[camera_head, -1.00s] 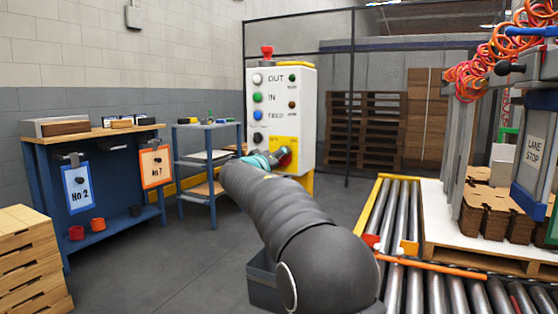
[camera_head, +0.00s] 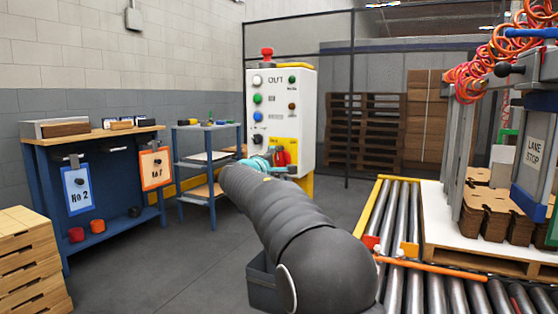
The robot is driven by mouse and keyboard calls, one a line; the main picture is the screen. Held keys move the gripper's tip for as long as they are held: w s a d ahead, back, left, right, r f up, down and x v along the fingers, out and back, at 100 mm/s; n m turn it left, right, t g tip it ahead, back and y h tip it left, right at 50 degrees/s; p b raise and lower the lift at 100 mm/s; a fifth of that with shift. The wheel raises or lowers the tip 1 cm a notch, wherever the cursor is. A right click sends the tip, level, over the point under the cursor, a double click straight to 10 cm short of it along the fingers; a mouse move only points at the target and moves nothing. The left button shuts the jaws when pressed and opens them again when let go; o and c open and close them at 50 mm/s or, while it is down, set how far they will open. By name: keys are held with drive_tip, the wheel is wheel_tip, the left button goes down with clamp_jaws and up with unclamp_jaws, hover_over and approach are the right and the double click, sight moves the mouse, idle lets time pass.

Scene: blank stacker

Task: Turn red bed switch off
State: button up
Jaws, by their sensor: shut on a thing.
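The control panel (camera_head: 308,110) is a white box with a yellow plate (camera_head: 291,143) at its lower right. The red switch (camera_head: 283,158) sits on that plate, partly hidden by my gripper. My gripper (camera_head: 277,159), with teal parts, is at the plate and shut on the red switch. My dark arm reaches up to it from the bottom of the picture and hides the area below the panel. The exact jaw contact is too small to see clearly.
A roller conveyor (camera_head: 398,205) lies to the right. A blue shelf cart (camera_head: 208,165) and a workbench (camera_head: 95,138) stand left.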

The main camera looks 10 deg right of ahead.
drive_tip(key=n+p, duration=0.1)
drive_tip(key=n, duration=0.3)
drive_tip(key=shift+p, duration=0.35)
drive_tip(key=shift+f+n+p, duration=0.15)
drive_tip(key=shift+n+p, duration=0.5)
drive_tip(key=shift+n, duration=1.05)
drive_tip(key=o, duration=1.2)
drive_tip(key=shift+c, duration=0.2)
drive_tip(key=v, duration=1.2)
